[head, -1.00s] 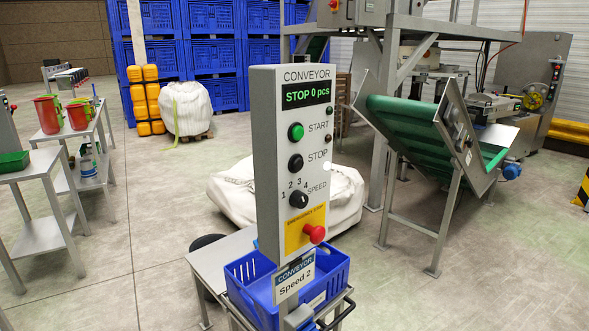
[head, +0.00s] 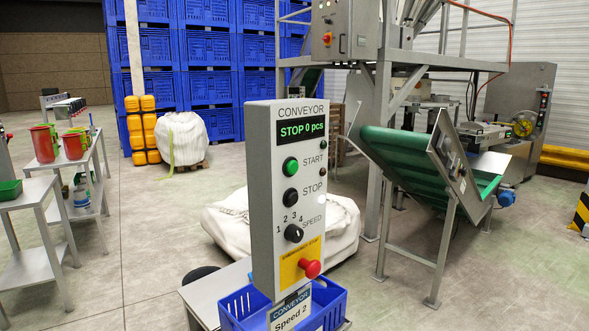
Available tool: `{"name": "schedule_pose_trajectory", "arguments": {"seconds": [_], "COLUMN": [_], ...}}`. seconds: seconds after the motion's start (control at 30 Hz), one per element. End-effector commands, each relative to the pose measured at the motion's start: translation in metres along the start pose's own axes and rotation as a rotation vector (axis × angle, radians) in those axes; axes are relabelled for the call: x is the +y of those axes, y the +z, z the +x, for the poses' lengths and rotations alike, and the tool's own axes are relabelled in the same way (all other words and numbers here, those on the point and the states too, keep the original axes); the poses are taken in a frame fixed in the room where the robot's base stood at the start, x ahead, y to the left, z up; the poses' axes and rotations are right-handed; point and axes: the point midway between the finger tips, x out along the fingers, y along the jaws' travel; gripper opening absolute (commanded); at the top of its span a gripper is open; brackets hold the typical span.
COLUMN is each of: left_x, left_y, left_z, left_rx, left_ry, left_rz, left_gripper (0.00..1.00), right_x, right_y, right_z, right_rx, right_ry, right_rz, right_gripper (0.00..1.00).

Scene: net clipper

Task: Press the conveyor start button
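The grey conveyor control panel (head: 262,200) stands upright in the middle of the head view. Its display (head: 301,129) reads "STOP 0 pcs". The green start button (head: 290,166) sits below the display, beside the word START. Under it are the black stop button (head: 291,196), the black speed knob (head: 293,233) and the red emergency stop button (head: 310,268) on a yellow plate. A sign below reads "CONVEYOR Speed 2". Neither of my grippers shows in the head view.
A blue crate (head: 330,304) is below the panel, and a white sack (head: 340,225) lies behind it. The green conveyor (head: 395,150) stands to the right. Metal tables (head: 30,192) with red containers are at left. The floor between them and the panel is clear.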

Motion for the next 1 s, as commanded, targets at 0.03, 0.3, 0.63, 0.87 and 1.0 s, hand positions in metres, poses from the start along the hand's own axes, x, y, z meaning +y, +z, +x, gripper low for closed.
{"name": "schedule_pose_trajectory", "arguments": {"seconds": [0.03,0.3,0.63,0.87,1.0], "left_x": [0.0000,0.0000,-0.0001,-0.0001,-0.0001], "left_y": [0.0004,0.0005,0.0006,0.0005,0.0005], "left_z": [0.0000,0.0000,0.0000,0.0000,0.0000], "left_rx": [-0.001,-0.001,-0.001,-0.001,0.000], "left_ry": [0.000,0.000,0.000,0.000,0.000], "left_rz": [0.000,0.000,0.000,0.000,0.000], "left_gripper": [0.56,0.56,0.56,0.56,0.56], "right_x": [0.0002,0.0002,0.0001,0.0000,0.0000], "right_y": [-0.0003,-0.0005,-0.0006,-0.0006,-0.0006], "right_z": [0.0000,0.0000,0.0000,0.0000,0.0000], "right_rx": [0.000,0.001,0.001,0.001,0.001], "right_ry": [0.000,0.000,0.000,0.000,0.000], "right_rz": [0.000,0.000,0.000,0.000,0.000], "right_gripper": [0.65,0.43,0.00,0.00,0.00]}}
